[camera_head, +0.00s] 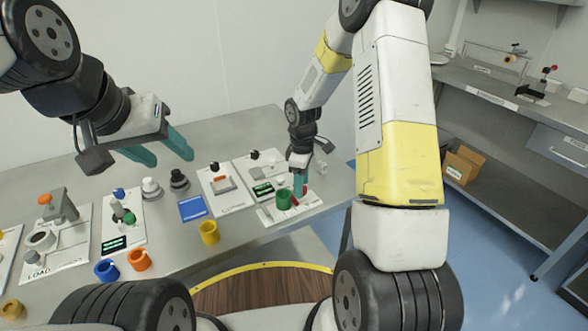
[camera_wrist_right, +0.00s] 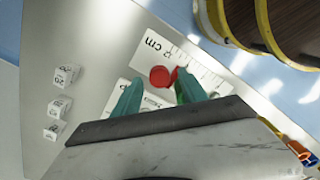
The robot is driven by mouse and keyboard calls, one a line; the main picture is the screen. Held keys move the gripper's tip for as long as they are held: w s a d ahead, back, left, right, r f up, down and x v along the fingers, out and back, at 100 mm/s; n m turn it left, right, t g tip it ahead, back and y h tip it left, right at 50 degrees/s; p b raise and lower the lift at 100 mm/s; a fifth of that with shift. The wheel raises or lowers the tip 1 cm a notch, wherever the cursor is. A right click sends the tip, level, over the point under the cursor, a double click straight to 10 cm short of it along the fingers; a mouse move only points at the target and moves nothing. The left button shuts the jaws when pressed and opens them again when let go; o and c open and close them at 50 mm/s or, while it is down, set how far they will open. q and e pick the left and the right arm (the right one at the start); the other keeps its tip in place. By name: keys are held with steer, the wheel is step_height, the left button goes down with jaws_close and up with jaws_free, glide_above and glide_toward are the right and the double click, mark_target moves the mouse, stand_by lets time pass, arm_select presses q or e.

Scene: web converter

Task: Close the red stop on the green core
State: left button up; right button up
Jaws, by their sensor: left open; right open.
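The green core (camera_head: 284,200) stands on a white ruler-marked card near the right end of the table. Red parts of the stop (camera_head: 295,200) show just right of it, close under my right gripper (camera_head: 301,178). In the right wrist view a round red piece (camera_wrist_right: 160,76) and a smaller red piece beside it lie ahead of the open right gripper (camera_wrist_right: 160,92), between the lines of its teal fingers. My left gripper (camera_head: 166,150) is open and empty above the table's left part.
A yellow ring (camera_head: 209,233), an orange ring (camera_head: 139,260) and a blue ring (camera_head: 107,270) stand along the table's front. A blue pad (camera_head: 192,208) and fixture cards lie behind. Small white numbered blocks (camera_wrist_right: 60,104) sit near the table's end.

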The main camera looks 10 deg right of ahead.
step_height(320, 180, up, 8)
steer(key=shift+f, duration=0.2)
steer(key=shift+c, duration=0.4)
